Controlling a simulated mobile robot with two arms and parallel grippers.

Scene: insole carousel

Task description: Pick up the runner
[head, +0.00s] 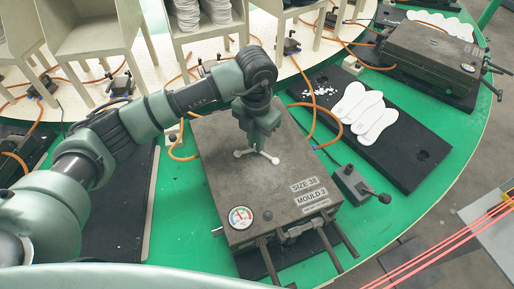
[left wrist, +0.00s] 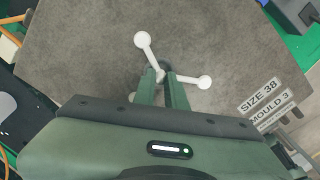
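The runner, a white piece with thin arms ending in round knobs, is at the top of the grey mould block (head: 225,185) marked "SIZE 38, MOULD 3". In the head view its right knob (head: 275,160) shows beside the fingers. My left gripper (head: 265,148) points down at its middle. In the left wrist view the runner (left wrist: 146,45) has its hub between the fingertips of my left gripper (left wrist: 162,76). A narrow gap shows between the fingers; whether they press on the hub or only straddle it is unclear. My right gripper is out of view.
A pressure gauge (head: 240,217) sits on the block's front corner. A black board (head: 405,160) with white insoles (head: 357,108) lies to the right, near a lever box (head: 355,186). Orange hoses (head: 312,118) run beside the block. Another mould (head: 430,55) stands at the back right.

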